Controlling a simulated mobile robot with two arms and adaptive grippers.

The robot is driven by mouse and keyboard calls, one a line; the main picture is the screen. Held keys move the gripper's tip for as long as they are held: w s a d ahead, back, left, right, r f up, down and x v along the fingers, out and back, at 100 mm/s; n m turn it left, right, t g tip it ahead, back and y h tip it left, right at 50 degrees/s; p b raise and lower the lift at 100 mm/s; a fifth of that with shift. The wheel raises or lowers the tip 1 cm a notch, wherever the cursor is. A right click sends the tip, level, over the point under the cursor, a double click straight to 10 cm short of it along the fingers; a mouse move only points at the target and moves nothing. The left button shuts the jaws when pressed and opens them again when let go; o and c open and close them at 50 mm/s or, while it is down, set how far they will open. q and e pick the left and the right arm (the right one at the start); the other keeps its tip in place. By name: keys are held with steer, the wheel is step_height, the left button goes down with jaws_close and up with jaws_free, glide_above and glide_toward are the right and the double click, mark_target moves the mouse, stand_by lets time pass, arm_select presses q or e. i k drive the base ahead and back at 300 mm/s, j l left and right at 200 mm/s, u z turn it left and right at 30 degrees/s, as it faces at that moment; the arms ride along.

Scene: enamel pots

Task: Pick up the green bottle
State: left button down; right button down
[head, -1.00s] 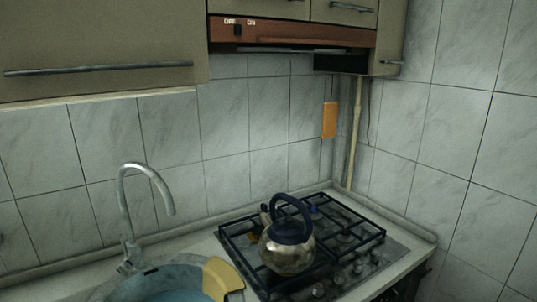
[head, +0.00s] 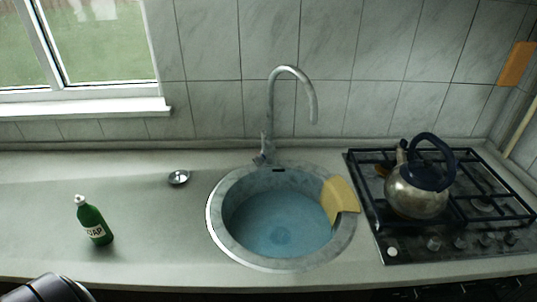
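A green bottle (head: 93,223) with a white cap and a white label reading "SOAP" stands on the counter at the left of the head view. It leans slightly in the picture and nothing touches it. A dark rounded part of my own body shows at the bottom left edge, in front of the bottle. Neither gripper's fingers can be seen.
A round sink (head: 218,222) with bluish water is right of the bottle, with a tall faucet (head: 270,110) behind and a yellow cloth (head: 340,196) on its rim. A kettle (head: 415,192) stands on the gas stove (head: 375,225). A small metal drain piece (head: 178,178) lies on the otherwise clear left counter.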

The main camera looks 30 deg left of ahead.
mark_target(89, 216)
steer(key=u, duration=2.3)
steer(key=l+z, duration=0.1)
steer(key=l, duration=0.2)
steer(key=k+l+z, duration=0.1)
steer(key=l, duration=0.25)
